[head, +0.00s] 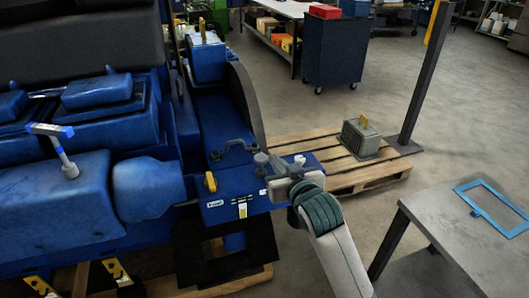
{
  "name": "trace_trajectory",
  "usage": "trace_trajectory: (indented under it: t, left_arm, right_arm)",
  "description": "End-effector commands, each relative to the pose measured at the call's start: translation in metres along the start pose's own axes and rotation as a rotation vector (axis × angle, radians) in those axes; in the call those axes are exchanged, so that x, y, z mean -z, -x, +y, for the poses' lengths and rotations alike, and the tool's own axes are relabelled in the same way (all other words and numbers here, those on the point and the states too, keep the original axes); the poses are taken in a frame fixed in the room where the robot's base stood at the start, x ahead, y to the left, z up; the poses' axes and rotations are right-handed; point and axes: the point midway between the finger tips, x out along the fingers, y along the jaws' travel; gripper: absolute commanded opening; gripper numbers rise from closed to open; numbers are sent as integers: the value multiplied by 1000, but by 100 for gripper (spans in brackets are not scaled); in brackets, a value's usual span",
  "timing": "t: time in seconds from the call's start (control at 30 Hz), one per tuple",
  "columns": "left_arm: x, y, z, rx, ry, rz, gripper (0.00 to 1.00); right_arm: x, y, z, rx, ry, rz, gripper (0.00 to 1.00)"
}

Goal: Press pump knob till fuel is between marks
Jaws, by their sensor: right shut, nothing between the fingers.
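The blue fuel unit (222,207) sits at the right end of the blue engine. A small white-and-yellow gauge (242,210) is on its front face; its marks and fuel level are too small to read. A grey round knob (261,158) stands on top of the unit and looks like the pump knob. My right gripper (281,167) is shut and empty, right beside this knob at the unit's right end. I cannot tell whether it touches the knob. My left gripper is not in view.
A wooden pallet (384,173) with a grey box (360,139) lies behind. A grey table (446,212) with a blue frame (492,207) stands at right. A post (422,82) rises beyond.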

Motion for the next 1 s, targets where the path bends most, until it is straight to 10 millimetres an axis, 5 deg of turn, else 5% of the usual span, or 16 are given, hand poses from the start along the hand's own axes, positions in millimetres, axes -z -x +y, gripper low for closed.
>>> trace_trajectory:
  t: [0.57,1.0]
  left_arm:
    - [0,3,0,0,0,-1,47]
    - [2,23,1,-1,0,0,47]
  right_arm:
    - [3,-6,0,1,0,3,0]
    - [5,-57,0,0,0,1,0]
